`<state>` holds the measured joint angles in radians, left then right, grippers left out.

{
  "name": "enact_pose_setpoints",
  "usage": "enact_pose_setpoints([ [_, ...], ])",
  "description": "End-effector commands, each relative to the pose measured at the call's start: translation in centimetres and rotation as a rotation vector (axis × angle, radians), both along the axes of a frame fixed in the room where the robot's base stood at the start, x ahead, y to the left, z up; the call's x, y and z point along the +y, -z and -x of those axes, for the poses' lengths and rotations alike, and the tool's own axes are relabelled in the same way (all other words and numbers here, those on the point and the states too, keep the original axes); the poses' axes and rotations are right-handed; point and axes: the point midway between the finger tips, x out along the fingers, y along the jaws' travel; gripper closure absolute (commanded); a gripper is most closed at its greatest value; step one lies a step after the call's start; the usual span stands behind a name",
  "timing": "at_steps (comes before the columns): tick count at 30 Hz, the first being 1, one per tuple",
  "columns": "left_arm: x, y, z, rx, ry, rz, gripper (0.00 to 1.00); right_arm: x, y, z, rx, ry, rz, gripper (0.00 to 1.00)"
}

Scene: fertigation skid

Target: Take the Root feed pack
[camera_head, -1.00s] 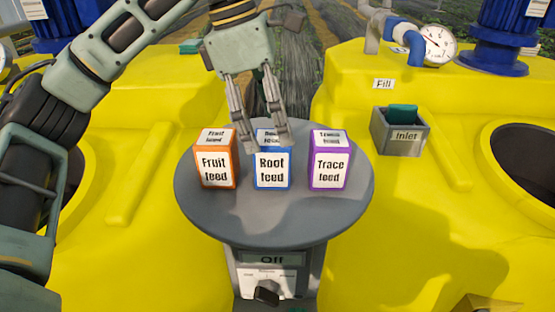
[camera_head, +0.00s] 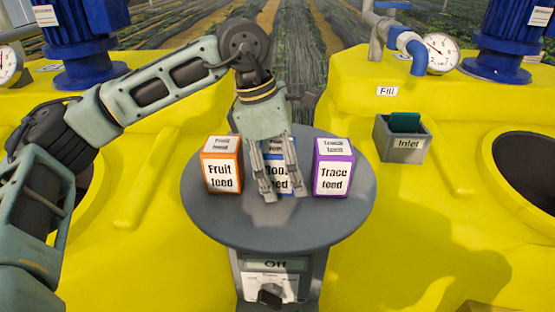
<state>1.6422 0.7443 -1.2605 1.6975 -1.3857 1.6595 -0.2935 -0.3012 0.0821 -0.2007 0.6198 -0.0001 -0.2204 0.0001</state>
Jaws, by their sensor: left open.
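The Root feed pack (camera_head: 283,175), blue-edged with a white label, stands in the middle of the round grey table (camera_head: 275,228). My left gripper (camera_head: 283,198) is open and points down at this pack. Its fingers cover the left and right parts of the label, so only some letters show. I cannot tell whether the fingers touch the pack. The orange-edged Fruit feed pack (camera_head: 222,172) stands to the left, and the purple-edged Trace feed pack (camera_head: 333,175) to the right. My right gripper is out of view.
The front of the table is clear. Below it is a grey panel reading Off (camera_head: 275,264) with a dark knob (camera_head: 269,295). Yellow tanks (camera_head: 430,230) flank the table. A grey Inlet box (camera_head: 402,143) holding a green item sits at right.

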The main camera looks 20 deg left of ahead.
Motion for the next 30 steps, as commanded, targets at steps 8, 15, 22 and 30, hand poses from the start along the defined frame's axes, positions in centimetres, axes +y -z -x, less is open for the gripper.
enact_pose_setpoints([
  [8,0.02,0.05,0.01,0.000,-0.001,0.000,0.37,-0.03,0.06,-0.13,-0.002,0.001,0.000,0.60],
  [15,0.03,0.03,0.00,0.000,-0.001,0.000,0.58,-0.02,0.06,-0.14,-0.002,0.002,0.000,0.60],
  [22,0.02,0.02,-0.01,0.000,-0.001,0.000,0.78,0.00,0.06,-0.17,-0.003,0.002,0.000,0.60],
  [30,0.00,-0.06,-0.02,-0.001,0.000,0.001,0.88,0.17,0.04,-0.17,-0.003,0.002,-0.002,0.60],
])
